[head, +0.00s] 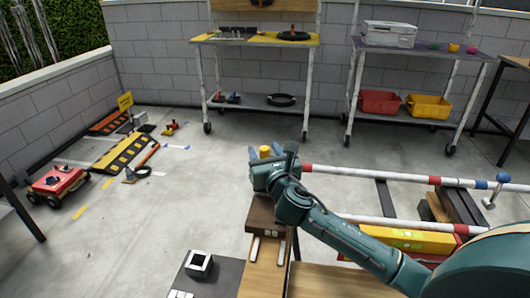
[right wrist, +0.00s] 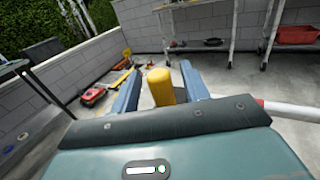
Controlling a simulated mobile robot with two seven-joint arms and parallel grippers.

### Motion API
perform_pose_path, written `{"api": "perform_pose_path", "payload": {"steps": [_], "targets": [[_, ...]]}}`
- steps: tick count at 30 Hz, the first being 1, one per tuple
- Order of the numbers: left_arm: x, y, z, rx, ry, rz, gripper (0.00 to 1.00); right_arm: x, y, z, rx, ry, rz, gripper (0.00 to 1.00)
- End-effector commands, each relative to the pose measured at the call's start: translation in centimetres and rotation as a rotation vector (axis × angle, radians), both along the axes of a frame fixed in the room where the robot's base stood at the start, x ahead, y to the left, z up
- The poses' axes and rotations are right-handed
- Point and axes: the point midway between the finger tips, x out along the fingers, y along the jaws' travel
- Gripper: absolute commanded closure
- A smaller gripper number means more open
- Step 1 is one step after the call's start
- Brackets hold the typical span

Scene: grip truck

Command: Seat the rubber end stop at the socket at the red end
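A yellow upright cylinder (head: 264,152) stands out above my right gripper (head: 266,168); it may be the rubber end stop, but I cannot confirm this. In the right wrist view the yellow cylinder (right wrist: 161,88) is between the two spread blue-grey fingers of the right gripper (right wrist: 160,80). Gaps show on both sides of its upper part; its lower part is hidden, so contact is unclear. The white rail (head: 370,175) has a red end (head: 307,168) just right of the gripper. No socket can be made out there. My left gripper is not in view.
A dark brown block (head: 262,212) is below the right gripper. A second rail (head: 380,221) and a yellow box (head: 400,237) lie nearer. A red cart (head: 58,183) stands left. The floor between is mostly free.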

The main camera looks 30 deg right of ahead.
Motion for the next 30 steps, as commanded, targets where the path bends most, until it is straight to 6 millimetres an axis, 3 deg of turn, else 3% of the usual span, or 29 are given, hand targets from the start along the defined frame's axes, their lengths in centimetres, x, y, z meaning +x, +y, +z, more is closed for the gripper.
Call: {"api": "perform_pose_path", "payload": {"steps": [11,24,30], "targets": [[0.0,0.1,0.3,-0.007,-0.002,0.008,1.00,-0.8,0.1,-0.2,-0.001,0.004,0.001,0.52],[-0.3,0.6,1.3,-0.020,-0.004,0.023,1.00,-9.7,1.7,-0.1,0.000,0.005,0.002,0.52],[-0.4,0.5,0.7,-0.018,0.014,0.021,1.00,-12.3,2.2,-0.1,0.000,0.002,0.001,0.52]]}}
